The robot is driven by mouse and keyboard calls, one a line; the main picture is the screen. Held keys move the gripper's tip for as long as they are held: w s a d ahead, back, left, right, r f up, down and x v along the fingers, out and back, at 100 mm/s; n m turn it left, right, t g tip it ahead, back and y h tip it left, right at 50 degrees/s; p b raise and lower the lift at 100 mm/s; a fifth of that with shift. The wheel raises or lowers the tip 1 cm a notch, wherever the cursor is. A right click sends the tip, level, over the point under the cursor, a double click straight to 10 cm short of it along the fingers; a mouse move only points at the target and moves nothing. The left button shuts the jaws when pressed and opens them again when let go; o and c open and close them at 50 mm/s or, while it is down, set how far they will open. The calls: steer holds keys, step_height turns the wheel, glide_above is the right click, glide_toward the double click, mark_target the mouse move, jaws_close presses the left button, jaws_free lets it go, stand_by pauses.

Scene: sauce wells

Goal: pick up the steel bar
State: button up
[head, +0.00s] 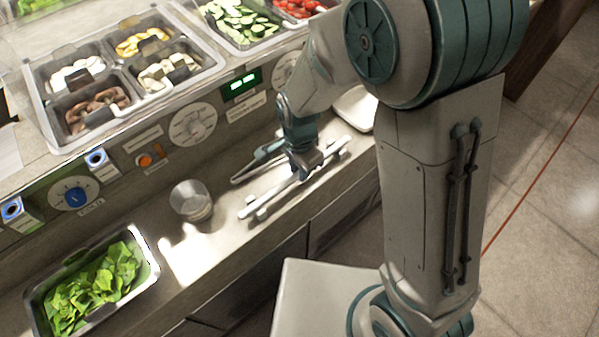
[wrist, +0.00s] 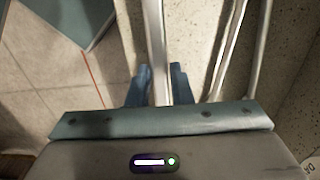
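The steel bar (head: 272,198) is a long, slim, pale metal bar with short stubs near its ends. It lies slantwise at the front of the counter in the head view; whether it rests there or is just clear of it, I cannot tell. My gripper (head: 305,168) is over its middle, pointing down. In the wrist view the bar (wrist: 156,35) runs between the two blue fingers of my gripper (wrist: 160,83). The fingertips are partly hidden in the head view.
Metal tongs (head: 258,163) lie just behind the bar and also show in the wrist view (wrist: 233,45). A tray of green leaves (head: 150,262) is farther left. The control panel (head: 120,165) rises behind.

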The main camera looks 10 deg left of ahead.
jaws_close()
steer(key=shift+r, duration=0.15)
stand_by(1.3)
steer(key=shift+r, duration=0.25)
step_height(320, 180, up, 4)
steer(key=shift+d+f, duration=0.1)
steer(key=shift+f, duration=0.05)
steer(key=s+d+r, duration=0.5)
steer(key=d+r, duration=0.1)
steer(key=d, duration=0.4)
steer(key=shift+d+r+b, duration=0.15)
steer(key=shift+r+b, duration=0.1)
steer(key=shift+b, duration=0.2)
steer(key=shift+s, duration=0.1)
